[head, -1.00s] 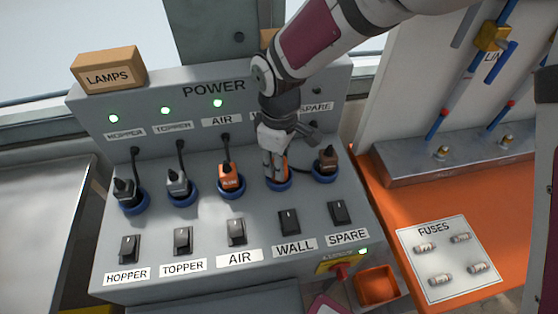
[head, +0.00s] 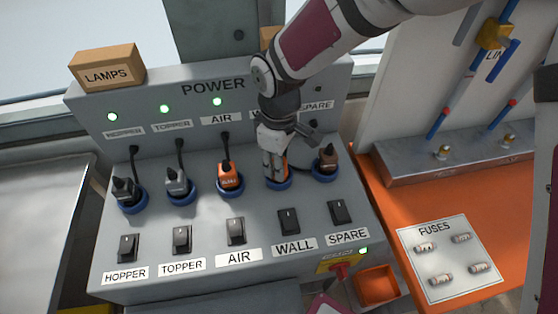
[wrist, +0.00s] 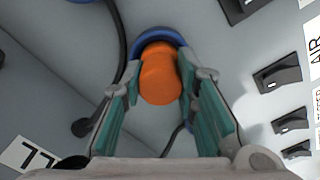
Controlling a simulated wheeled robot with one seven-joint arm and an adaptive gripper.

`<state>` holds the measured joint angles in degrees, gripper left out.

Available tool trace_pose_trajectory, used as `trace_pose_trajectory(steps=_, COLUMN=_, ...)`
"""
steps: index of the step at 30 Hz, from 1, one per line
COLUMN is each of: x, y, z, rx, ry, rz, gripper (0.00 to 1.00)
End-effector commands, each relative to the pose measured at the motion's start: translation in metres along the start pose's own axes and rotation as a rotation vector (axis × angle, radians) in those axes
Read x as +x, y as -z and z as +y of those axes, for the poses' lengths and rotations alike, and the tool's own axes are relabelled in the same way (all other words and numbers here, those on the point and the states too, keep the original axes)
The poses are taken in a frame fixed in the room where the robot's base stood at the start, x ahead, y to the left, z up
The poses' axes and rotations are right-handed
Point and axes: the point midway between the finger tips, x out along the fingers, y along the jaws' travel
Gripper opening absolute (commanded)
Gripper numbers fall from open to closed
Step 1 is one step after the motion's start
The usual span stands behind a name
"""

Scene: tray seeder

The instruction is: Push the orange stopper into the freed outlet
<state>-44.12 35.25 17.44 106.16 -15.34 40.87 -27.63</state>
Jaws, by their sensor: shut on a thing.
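The orange stopper (wrist: 160,80) sits between my fingertips in the wrist view; only a sliver of it (head: 285,169) shows in the head view. My gripper (head: 275,168) points down and is shut on it at the WALL outlet. That outlet's blue ring (head: 279,184) shows just below the fingertips and behind the stopper in the wrist view (wrist: 146,40). The stopper's far end meets the ring; how deep it sits is hidden.
An orange AIR plug (head: 229,177) stands left of my gripper, and a brown plug (head: 327,160) in the SPARE outlet stands close on the right, with a dark cable near my fingers. Rocker switches, such as WALL's (head: 288,221), lie in front. My arm hides part of the panel.

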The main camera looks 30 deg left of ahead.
Motion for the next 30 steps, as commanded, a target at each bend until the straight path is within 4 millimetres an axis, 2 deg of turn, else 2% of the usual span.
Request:
trace_pose_trajectory(steps=9, x=0.005, y=0.000, z=0.000, rx=0.000, ry=0.000, rz=-0.001, gripper=0.00)
trace_pose_trajectory(steps=10, x=0.005, y=0.000, z=0.000, rx=0.000, ry=0.000, rz=-0.001, gripper=0.30)
trace_pose_trajectory(steps=13, x=0.005, y=0.000, z=0.000, rx=0.000, ry=0.000, rz=0.000, gripper=0.51)
trace_pose_trajectory(steps=23, x=0.003, y=0.000, z=0.000, rx=0.000, ry=0.000, rz=0.000, gripper=0.51)
trace_pose_trajectory(steps=26, x=-0.004, y=0.001, z=0.001, rx=0.000, ry=-0.002, rz=0.002, gripper=0.51)
trace_pose_trajectory(steps=30, x=-0.026, y=0.000, z=0.001, rx=0.001, ry=-0.003, rz=0.002, gripper=0.51)
